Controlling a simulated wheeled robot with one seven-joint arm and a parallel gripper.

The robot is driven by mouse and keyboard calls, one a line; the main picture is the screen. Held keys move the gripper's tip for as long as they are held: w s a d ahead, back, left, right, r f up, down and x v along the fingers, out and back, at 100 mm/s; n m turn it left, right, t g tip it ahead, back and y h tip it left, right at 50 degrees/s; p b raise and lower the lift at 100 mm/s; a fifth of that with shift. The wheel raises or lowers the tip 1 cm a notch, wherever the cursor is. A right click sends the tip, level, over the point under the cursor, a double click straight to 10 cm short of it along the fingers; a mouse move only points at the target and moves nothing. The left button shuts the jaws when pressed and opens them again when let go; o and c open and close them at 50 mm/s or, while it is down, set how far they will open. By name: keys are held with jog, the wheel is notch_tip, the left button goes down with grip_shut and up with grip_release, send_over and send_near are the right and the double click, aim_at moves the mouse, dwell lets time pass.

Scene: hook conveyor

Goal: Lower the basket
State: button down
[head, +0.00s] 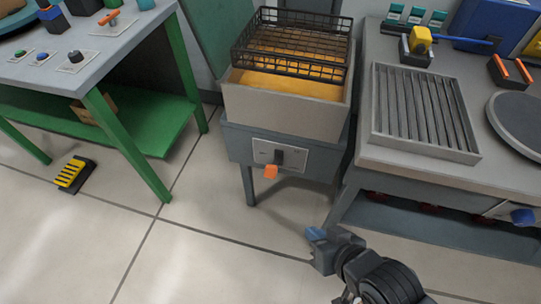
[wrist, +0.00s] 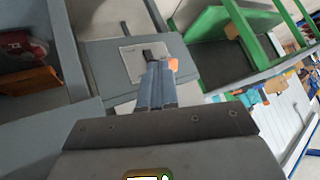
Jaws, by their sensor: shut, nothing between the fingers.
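A black wire basket (head: 293,42) sits at the top of a beige fryer tank (head: 285,107), above orange liquid. Its rim stands clear of the tank's rim. A pale plate (head: 282,156) on the fryer's grey front carries a dark lever with an orange tip (head: 270,172). My gripper (head: 314,234) is shut and empty, below and to the right of the lever. In the wrist view, its blue-grey fingers (wrist: 157,84) are together and partly cover the lever. The orange tip (wrist: 173,64) shows beside the fingertips, and I cannot tell whether they touch.
A bench with a slatted tray (head: 424,112) stands close on the right. A green-legged table (head: 128,140) stands on the left, with a yellow pedal (head: 71,174) on the floor by it. The floor in front of the fryer is clear.

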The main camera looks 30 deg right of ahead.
jog(key=w+f+m+g, duration=0.1)
jog(key=w+f+g, duration=0.15)
jog(key=w, duration=0.65)
jog(key=m+g, duration=0.3)
jog(key=g, duration=0.1)
send_near(270, 165)
jog(key=s, duration=0.2)
jog(key=w+d+r+m+g, duration=0.1)
jog(key=w+r+g, duration=0.1)
jog(key=w+r, duration=0.3)
notch_tip(270, 165, up, 3)
jog(key=shift+w+d+f, duration=0.1)
jog(key=shift+w+d, duration=0.05)
jog(key=shift+w, duration=0.15)
jog(key=shift+g, duration=0.25)
notch_tip(270, 165, down, 10)
jog(key=shift+d+f, duration=0.1)
jog(key=shift+f, duration=0.05)
jog(key=shift+s+a+f+p, duration=0.2)
jog(key=shift+s+a+f, duration=0.05)
jog(key=shift+f, duration=0.2)
jog(key=shift+s+a+f+p, duration=0.15)
jog(key=shift+s+a+f, duration=0.15)
jog(key=shift+f, duration=0.1)
jog(key=shift+s+a+f, duration=0.2)
jog(key=shift+a+f, duration=0.1)
jog(key=shift+f, duration=0.35)
